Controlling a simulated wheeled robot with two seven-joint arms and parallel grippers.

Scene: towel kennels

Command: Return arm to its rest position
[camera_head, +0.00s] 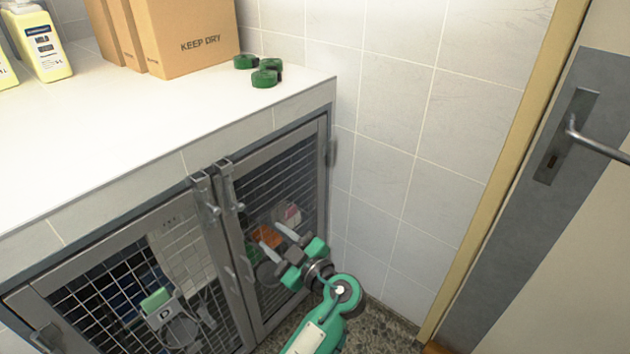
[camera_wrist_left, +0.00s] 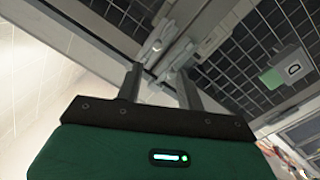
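My left arm (camera_head: 318,335), green and grey, reaches in from the bottom of the head view. Its gripper (camera_head: 279,243) is in front of the right-hand kennel door (camera_head: 318,190). The two grey fingers stand apart with nothing between them. In the left wrist view the gripper (camera_wrist_left: 160,82) is also open and empty, with the door frames and latches beyond its fingertips. I cannot tell the exact gap between the fingers and the mesh. My right gripper is in neither view.
The left-hand kennel door (camera_head: 60,290) and the right-hand one look closed, with metal latches (camera_head: 207,200) where they meet. A white counter (camera_head: 120,135) above carries cardboard boxes (camera_head: 185,35), green rolls (camera_head: 265,78) and a bottle (camera_head: 40,45). A door handle (camera_head: 590,140) is at the right.

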